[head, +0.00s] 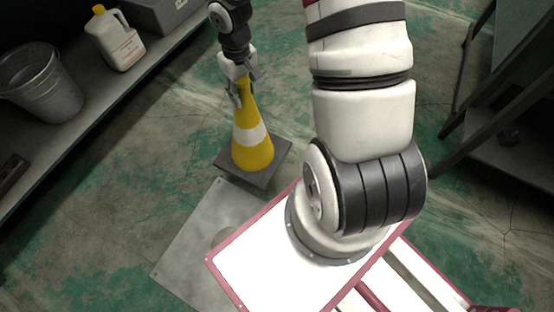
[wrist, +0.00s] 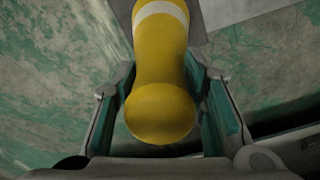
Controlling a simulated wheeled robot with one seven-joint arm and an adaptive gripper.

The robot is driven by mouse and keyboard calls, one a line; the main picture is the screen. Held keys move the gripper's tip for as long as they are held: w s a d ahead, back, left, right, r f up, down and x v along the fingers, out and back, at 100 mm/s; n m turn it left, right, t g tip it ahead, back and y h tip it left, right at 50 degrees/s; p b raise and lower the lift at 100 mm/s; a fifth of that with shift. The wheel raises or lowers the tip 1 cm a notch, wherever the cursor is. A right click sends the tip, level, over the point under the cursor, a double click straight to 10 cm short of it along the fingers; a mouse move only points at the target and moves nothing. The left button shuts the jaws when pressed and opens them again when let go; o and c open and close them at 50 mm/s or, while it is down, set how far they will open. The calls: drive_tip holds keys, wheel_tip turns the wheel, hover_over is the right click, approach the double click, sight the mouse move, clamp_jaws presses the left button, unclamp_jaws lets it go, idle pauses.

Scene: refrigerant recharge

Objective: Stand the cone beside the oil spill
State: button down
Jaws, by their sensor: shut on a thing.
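The yellow cone (head: 251,150) has a white band and a dark square base (head: 226,162). It looks upright, left of centre in the head view; whether its base touches the floor I cannot tell. My gripper (head: 244,88) is shut on the cone near its top, with a finger on each side. In the wrist view the rounded yellow tip of the cone (wrist: 160,112) lies between the fingers. I cannot make out an oil spill in either view.
A grey bench or shelf (head: 95,105) runs along the left, carrying a metal bucket (head: 42,82) and a white jug with a yellow cap (head: 115,42). A dark-framed table (head: 510,150) stands at right. Worn green-grey floor is open behind the cone.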

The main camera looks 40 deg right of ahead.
drive_tip(key=s+d+f+b, duration=0.1)
drive_tip(key=s+d+f, duration=0.5)
drive_tip(key=s, duration=0.2)
drive_tip(key=s+d+f, duration=0.5)
drive_tip(key=s+f, duration=0.1)
drive_tip(key=s, duration=0.3)
drive_tip(key=w+f+b, duration=0.2)
drive_tip(key=w, duration=0.6)
drive_tip(key=w+d+f+b, duration=0.1)
drive_tip(key=w+f+b, duration=0.1)
drive_tip(key=w, duration=0.6)
drive_tip(key=shift+f+b, duration=0.3)
drive_tip(key=shift+f, duration=0.35)
drive_tip(key=c, duration=1)
unclamp_jaws()
